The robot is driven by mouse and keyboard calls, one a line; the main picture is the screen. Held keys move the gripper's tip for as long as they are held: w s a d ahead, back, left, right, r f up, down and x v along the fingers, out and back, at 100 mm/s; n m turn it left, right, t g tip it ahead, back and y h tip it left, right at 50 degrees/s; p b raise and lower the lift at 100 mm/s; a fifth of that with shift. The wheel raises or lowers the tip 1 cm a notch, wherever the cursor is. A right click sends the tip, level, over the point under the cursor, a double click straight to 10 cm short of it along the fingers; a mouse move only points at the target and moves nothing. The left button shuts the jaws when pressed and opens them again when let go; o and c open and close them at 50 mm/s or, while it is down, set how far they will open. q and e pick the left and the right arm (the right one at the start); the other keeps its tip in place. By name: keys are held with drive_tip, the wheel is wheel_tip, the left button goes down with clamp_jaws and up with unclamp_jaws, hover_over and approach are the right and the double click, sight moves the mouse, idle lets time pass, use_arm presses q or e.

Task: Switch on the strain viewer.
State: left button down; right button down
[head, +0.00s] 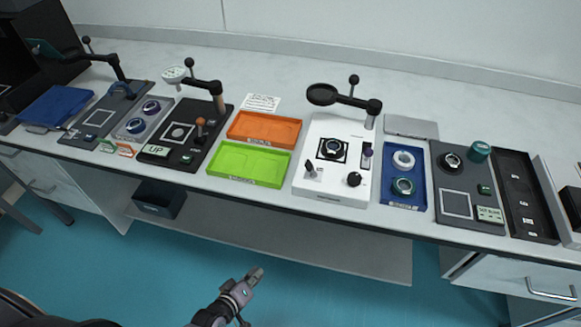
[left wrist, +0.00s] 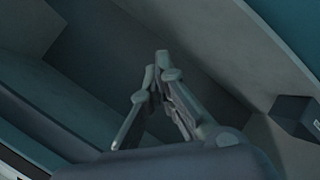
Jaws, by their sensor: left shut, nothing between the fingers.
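Several bench instruments stand on the long table, and no readable label tells me which is the strain viewer. A white instrument (head: 327,188) in the middle has a black round head on an arm, a lever and black knobs. A black instrument (head: 158,149) marked UP stands at left, with an orange-topped lever and an arm. A dark grey instrument (head: 453,180) at right has a pale square and a green display. My left gripper (head: 256,273) is shut and empty, in front of and below the table edge. It also shows in the left wrist view (left wrist: 157,75). My right gripper is not in view.
An orange tray (head: 264,145) and a green tray (head: 247,181) lie empty between instruments. A blue tray (head: 418,198) holds ring-shaped parts. A black tray (head: 517,185) stands at right. A dark bin (head: 160,199) sits on the low shelf (head: 300,243). Floor before the table is clear.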

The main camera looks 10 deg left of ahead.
use_arm(q)
drive_tip(key=w+d+r+n+t+h, duration=0.1)
drive_tip(key=w+d+r+n+t, duration=0.15)
drive_tip(key=r, duration=0.65)
drive_tip(key=w+d+r+n+t+h, duration=0.15)
drive_tip(key=w+r+n, duration=0.25)
drive_tip(key=r, duration=0.5)
drive_tip(key=n+t+y, duration=0.1)
drive_tip(key=n+t, duration=0.3)
drive_tip(key=n, duration=0.3)
approach(309, 165)
drive_tip(key=s+a+f, duration=0.1)
drive_tip(key=a, duration=0.3)
drive_tip(key=shift+s+a+f+p, duration=0.1)
drive_tip(key=shift+s+a+p, duration=0.1)
drive_tip(key=shift+p, duration=0.2)
drive_tip(key=p+x, duration=0.2)
drive_tip(key=x, duration=0.6)
drive_tip(key=shift+w+d, duration=0.15)
drive_tip(key=shift+w, duration=0.2)
drive_tip(key=shift+w+d, duration=0.2)
drive_tip(key=shift+w, duration=0.45)
drive_tip(key=shift+m, duration=0.25)
drive_tip(key=shift+r+m+g+p, duration=0.2)
drive_tip(key=shift+m+g+p, duration=0.15)
drive_tip(key=shift+p, duration=0.3)
drive_tip(key=shift+d+r+m+p, duration=0.1)
drive_tip(key=shift+r+m+p, duration=0.05)
drive_tip(key=shift+m+p, duration=0.15)
